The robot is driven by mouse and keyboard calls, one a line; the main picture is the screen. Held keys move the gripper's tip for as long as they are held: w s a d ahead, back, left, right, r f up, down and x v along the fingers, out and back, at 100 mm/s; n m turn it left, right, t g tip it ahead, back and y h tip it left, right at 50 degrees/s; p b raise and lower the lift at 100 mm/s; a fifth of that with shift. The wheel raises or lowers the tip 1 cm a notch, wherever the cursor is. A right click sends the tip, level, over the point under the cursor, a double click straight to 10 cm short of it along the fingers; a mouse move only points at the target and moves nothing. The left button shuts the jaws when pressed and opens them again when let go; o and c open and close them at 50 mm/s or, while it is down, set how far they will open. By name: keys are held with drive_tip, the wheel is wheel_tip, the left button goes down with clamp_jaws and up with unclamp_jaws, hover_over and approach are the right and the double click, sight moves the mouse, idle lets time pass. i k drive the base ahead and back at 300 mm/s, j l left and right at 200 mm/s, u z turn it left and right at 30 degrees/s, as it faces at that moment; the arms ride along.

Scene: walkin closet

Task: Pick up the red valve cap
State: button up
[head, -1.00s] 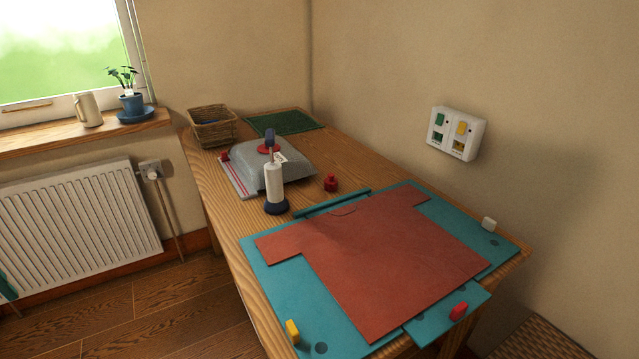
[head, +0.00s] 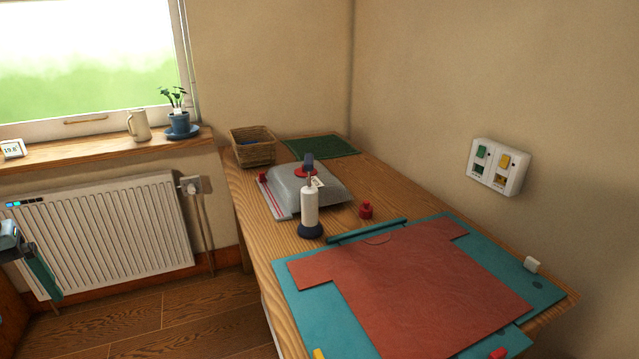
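A small red cap-like piece (head: 365,210), which looks like the valve cap, stands on the wooden table beside the grey bag (head: 335,187). The bag is puffed up, with a red round fitting (head: 305,171) on top and a red-striped edge. A white hand pump (head: 310,208) with a dark blue base and handle stands upright in front of the bag. A dark part with a teal piece at the left edge seems to be my gripper (head: 38,268). It is cut off by the frame, far left of the table, and its fingers cannot be made out.
A teal folding board (head: 300,309) with a red shirt (head: 410,280) covers the table's near part. A wicker basket (head: 252,150) and green mat (head: 320,146) lie at the back. A radiator (head: 110,235) stands left; floor (head: 190,315) between is clear.

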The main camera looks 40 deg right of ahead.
sight(365, 210)
drive_tip(key=i+z, duration=0.1)
drive_tip(key=z, duration=0.25)
drive_tip(key=i+z, duration=0.1)
drive_tip(key=z, duration=0.3)
drive_tip(key=i+z, duration=0.15)
drive_tip(key=z, duration=0.2)
drive_tip(key=i+j+z, duration=0.35)
drive_tip(key=i, duration=0.3)
drive_tip(key=i+j+z, duration=0.35)
drive_tip(key=i+j, duration=0.25)
drive_tip(key=j, duration=0.2)
drive_tip(key=i+j, duration=0.5)
